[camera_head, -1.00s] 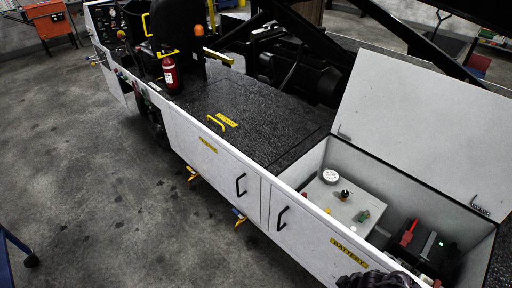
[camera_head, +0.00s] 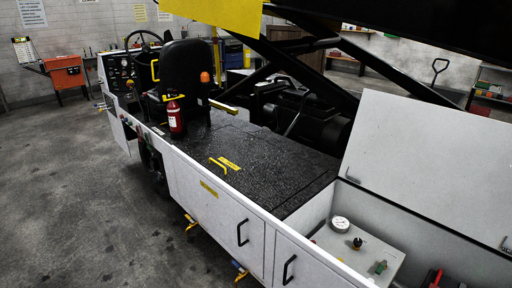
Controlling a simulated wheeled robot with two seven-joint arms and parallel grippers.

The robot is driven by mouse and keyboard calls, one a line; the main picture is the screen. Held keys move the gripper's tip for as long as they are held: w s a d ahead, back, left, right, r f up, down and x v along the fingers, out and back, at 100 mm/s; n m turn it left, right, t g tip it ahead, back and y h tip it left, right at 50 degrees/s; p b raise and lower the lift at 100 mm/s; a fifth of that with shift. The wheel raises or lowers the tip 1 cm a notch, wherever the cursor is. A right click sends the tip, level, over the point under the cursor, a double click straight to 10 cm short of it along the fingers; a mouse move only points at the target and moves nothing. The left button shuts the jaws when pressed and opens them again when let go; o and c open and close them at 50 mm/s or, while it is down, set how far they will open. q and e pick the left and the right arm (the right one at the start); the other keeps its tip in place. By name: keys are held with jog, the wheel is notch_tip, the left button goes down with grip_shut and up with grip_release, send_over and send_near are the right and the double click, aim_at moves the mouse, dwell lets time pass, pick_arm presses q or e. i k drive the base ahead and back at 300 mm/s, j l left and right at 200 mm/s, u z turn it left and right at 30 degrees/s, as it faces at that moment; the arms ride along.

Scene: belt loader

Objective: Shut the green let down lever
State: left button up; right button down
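A small green-handled lever (camera_head: 379,267), which looks like the let down lever, stands on a light grey tank or panel (camera_head: 352,262) inside the open compartment at the lower right of the head view. A black knob (camera_head: 357,243) and a round white-faced gauge (camera_head: 340,223) sit beside it. The green lever is too small to tell whether it is open or shut. Neither of my grippers is in view.
The compartment's white lid (camera_head: 430,165) stands raised behind it. The loader's black deck (camera_head: 265,165) lies to the left, with a fire extinguisher (camera_head: 175,117) and a seat (camera_head: 185,70) farther back. Grey floor (camera_head: 60,200) is clear at the left.

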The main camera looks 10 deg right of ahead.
aim_at(380, 270)
jog(key=z, duration=1.2)
